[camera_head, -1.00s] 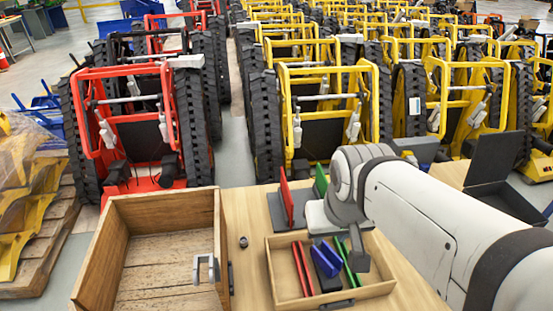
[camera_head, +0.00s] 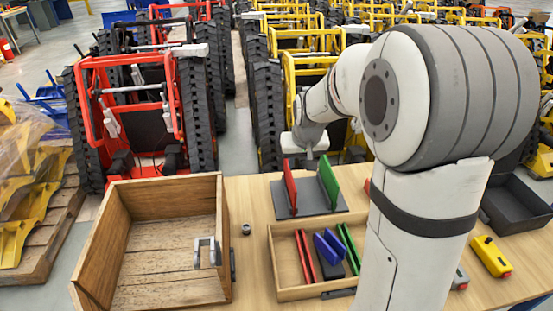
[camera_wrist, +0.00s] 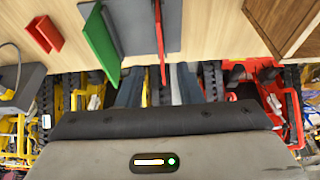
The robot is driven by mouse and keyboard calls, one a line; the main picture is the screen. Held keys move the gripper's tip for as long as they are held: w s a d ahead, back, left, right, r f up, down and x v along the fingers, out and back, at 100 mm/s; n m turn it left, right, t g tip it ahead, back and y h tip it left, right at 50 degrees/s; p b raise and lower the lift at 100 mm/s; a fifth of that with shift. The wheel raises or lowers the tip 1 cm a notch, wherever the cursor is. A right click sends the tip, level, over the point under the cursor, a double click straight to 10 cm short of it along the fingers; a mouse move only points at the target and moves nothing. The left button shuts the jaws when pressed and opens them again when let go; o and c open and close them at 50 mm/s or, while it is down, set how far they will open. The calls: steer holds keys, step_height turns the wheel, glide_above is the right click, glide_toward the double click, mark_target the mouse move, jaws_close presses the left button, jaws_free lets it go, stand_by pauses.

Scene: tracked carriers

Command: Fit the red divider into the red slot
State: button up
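The red divider (camera_head: 290,187) stands upright at the left of a dark grey rack (camera_head: 308,201); the green divider (camera_head: 328,182) stands at its right. Both show in the wrist view, red (camera_wrist: 160,35) and green (camera_wrist: 101,40). The red slot (camera_head: 304,258) is a pair of red strips at the left of a shallow wooden tray (camera_head: 284,293); no divider shows between them. A blue divider (camera_head: 328,248) sits in the tray's middle, beside green strips (camera_head: 347,249). My gripper (camera_wrist: 158,72) appears open and empty, its fingers apart behind the rack, with the red divider apparently between them in the picture.
A wooden crate (camera_head: 113,231) with a grey bracket (camera_head: 207,251) stands left of the tray. A small dark knob (camera_head: 246,229) lies between them. Tracked carriers fill the background.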

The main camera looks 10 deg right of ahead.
glide_above(290, 173)
steer(key=s, duration=0.2)
step_height(290, 173, down, 10)
steer(key=r, duration=0.1)
steer(key=shift+p+x, duration=0.55)
steer(key=shift+x, duration=3.7)
steer(key=shift+s+d, duration=0.1)
steer(key=shift+c, duration=0.3)
jaws_close()
